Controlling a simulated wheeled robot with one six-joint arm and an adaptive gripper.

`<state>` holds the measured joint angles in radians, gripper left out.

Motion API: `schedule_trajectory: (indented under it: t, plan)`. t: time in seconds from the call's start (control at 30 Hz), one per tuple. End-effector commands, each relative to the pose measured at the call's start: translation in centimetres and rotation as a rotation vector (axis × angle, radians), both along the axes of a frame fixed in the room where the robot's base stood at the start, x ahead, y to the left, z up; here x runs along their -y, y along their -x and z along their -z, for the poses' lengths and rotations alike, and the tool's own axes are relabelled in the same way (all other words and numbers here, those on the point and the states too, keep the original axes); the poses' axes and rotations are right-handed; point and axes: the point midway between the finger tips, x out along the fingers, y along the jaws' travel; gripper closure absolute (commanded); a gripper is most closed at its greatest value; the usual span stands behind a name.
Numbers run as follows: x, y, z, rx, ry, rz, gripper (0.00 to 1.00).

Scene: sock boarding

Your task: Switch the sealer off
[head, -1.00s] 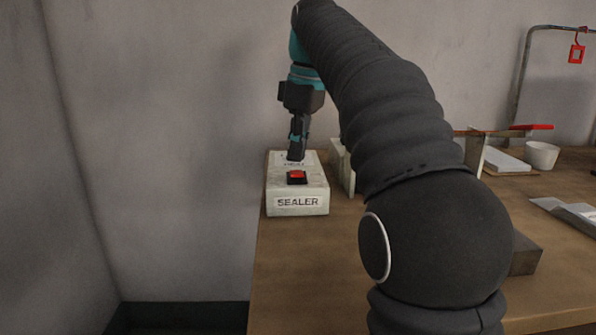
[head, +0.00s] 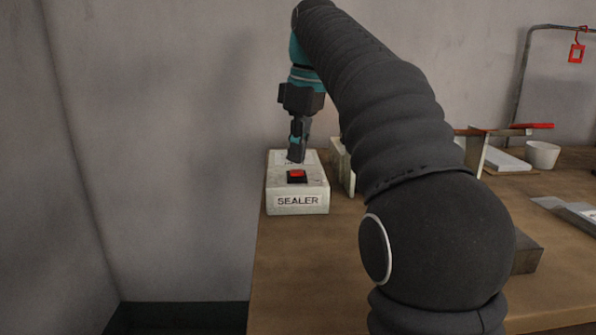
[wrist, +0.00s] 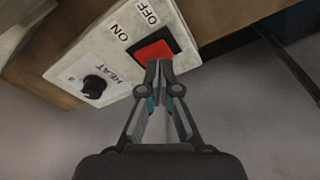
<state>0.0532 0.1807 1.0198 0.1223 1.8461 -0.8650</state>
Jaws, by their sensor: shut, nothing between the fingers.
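The sealer box (head: 298,198) is a pale box labelled SEALER near the table's left edge. A red rocker switch (head: 297,176) in a black frame sits on its top. My gripper (head: 297,159) points down above the box, behind the switch in the head view.
The wooden table (head: 290,275) is bare in front of the sealer. A pale upright block (head: 342,166) stands just right of it. Farther right are a white cup (head: 542,154), a red-handled tool (head: 531,126) and a metal stand (head: 519,85) with a red tag.

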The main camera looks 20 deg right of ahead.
Motion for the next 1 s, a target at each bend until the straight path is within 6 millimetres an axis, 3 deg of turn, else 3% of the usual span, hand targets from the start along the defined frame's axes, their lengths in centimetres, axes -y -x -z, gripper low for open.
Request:
schedule_trajectory:
  t: [1.0]
  plan:
    - [0.0, 0.0, 1.3, 0.000, 0.000, 0.000, 1.00]
